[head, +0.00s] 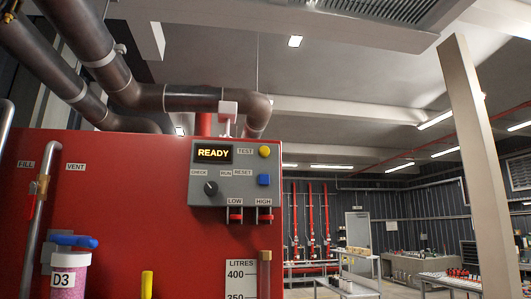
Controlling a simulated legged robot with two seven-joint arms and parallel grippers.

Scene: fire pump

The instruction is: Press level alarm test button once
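A grey control panel (238,192) is mounted on the upper right of a large red tank (130,200) in the head view. Its display (212,153) reads READY in lit letters. A round yellow button (264,152) sits right of the display, beside the label TEST. A dark knob (211,188) is at the panel's lower left, by the labels CHECK and RUN. Two red switches marked LOW (235,215) and HIGH (265,215) hang under the panel. Neither of my grippers shows.
Fill and vent pipes with a red-handled valve (33,188), a blue handle (73,240), a D3 container (70,276) and a yellow post (147,284) stand at the tank's front left. A litre gauge (264,272) is below the panel. A beige column (478,160) stands far right.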

